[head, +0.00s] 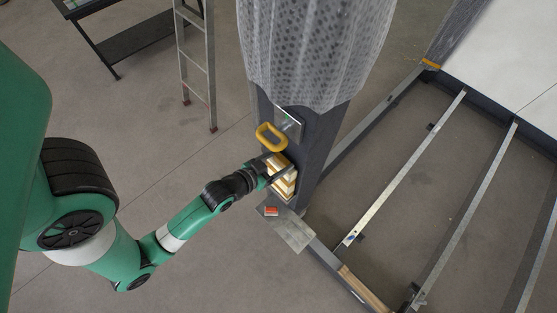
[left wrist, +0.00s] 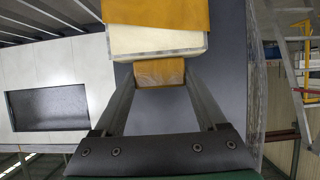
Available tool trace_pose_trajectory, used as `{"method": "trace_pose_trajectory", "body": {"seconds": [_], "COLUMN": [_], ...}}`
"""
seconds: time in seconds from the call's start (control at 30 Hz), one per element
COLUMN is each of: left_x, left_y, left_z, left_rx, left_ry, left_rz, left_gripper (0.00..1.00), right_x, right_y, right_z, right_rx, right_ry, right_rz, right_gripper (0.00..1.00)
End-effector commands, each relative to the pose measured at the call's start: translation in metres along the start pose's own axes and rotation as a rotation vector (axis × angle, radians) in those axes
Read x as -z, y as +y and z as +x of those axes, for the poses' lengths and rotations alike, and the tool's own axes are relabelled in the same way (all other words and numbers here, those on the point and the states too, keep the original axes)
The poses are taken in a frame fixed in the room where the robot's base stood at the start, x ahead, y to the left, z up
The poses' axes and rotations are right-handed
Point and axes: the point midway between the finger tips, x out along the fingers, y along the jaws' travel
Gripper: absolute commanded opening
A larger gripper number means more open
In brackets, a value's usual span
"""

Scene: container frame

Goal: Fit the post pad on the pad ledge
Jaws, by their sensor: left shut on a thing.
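The post pad (head: 284,181), a block banded in cream and orange-brown, is upright against the lower face of the dark post (head: 318,150) in the head view. My left gripper (head: 280,172) is shut on the pad from the left side. In the left wrist view the fingers (left wrist: 160,78) close on an orange-brown block of the pad, with a cream part (left wrist: 155,41) beyond it. I cannot tell whether the pad touches the post. The pad ledge cannot be made out clearly; the pad and gripper may hide it. My right gripper is not in view.
A yellow handle (head: 264,137) sticks out just above the pad. Grey wrap (head: 315,50) covers the upper post. A grey plate (head: 290,232) with a small red item (head: 271,211) lies at the foot. Metal rails (head: 405,165) stand right; a ladder (head: 196,65) stands behind.

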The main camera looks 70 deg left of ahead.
Motion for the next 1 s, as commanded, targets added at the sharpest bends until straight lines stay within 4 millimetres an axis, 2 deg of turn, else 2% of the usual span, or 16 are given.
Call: {"method": "trace_pose_trajectory", "body": {"seconds": [0.57, 0.6, 0.73, 1.0], "left_x": [-0.017, -0.016, -0.016, -0.016], "left_y": [0.000, 0.000, 0.000, 0.000], "left_z": [0.008, 0.008, 0.008, 0.005], "left_rx": [0.000, 0.000, 0.000, 0.000], "left_ry": [0.001, 0.001, 0.001, -0.001], "left_rz": [0.000, 0.000, 0.000, 0.000], "left_gripper": [0.00, 0.77, 1.00, 1.00], "right_x": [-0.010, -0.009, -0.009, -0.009], "right_y": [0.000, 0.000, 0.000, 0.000], "right_z": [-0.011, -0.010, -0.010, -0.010], "right_rx": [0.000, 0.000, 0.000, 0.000], "right_ry": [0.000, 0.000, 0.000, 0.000], "right_rz": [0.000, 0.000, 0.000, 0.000], "right_gripper": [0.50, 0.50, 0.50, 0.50]}}
